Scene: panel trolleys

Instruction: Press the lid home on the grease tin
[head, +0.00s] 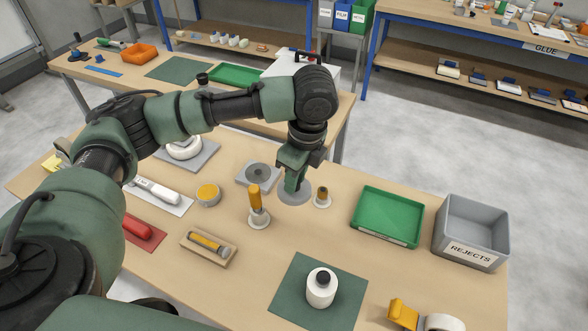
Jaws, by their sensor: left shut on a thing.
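The grease tin (208,194) looks to be the small round grey tin with a yellow-orange top face, standing open on the bench left of the middle. My left gripper (294,182) points down right of the bench's middle. It is shut on a flat round grey lid (293,196), apart from the tin and well to its right. The fingertips are partly hidden by the gripper body, and the gap between lid and bench is hard to judge. My right gripper is not in view.
A grey square plate (246,181) with a round recess lies between tin and lid.

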